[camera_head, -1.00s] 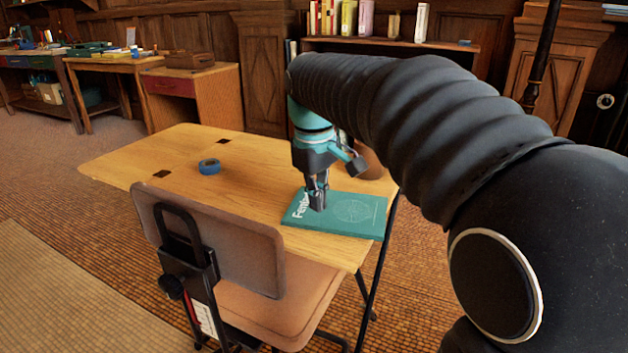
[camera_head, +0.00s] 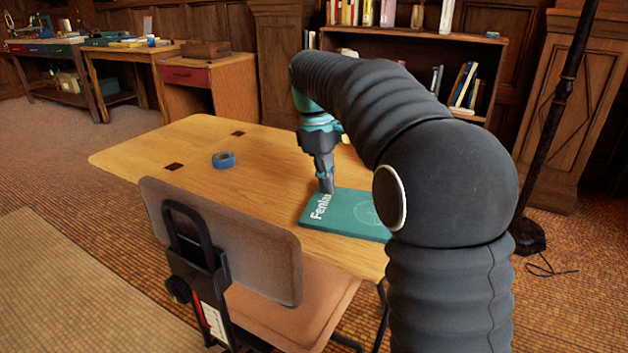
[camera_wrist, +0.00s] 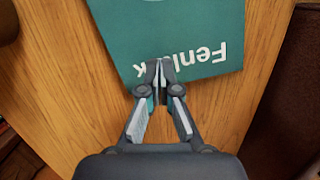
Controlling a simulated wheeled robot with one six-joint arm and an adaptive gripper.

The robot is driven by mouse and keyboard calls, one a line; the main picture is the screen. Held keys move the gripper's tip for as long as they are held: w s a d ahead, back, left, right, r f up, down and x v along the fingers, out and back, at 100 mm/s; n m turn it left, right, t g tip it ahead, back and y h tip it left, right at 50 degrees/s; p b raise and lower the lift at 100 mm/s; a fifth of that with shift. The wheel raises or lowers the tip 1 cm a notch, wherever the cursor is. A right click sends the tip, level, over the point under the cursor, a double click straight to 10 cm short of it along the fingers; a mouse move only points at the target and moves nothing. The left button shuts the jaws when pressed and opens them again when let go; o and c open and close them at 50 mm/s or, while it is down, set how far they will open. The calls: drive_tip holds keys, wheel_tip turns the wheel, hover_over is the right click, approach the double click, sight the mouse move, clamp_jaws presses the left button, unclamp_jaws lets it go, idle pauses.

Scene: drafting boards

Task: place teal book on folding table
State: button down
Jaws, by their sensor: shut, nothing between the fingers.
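The teal book (camera_head: 345,213) with white lettering lies flat on the right part of the wooden folding table (camera_head: 270,165). In the head view its right end is hidden behind my arm. My gripper (camera_head: 327,190) is shut and empty, with its tips at the lettered end of the book. The wrist view shows the book (camera_wrist: 190,30) on the tabletop (camera_wrist: 60,70). There the shut fingertips of my gripper (camera_wrist: 160,68) overlap the book's near edge at the lettering. I cannot tell whether they touch it.
A blue tape roll (camera_head: 223,160) lies on the table left of the book. A padded chair (camera_head: 225,235) stands at the table's front side. A bookshelf (camera_head: 420,40) stands behind, and a dark pole (camera_head: 560,110) stands at the right.

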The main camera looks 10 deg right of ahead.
sight(354, 206)
drive_tip(key=s+d, duration=0.3)
drive_tip(key=d, duration=0.1)
drive_tip(key=shift+s+d+b, duration=0.3)
drive_tip(key=shift+s+d, duration=0.05)
drive_tip(key=shift+s+d+f, duration=0.1)
drive_tip(key=shift+f, duration=0.75)
drive_tip(key=shift+f, duration=0.1)
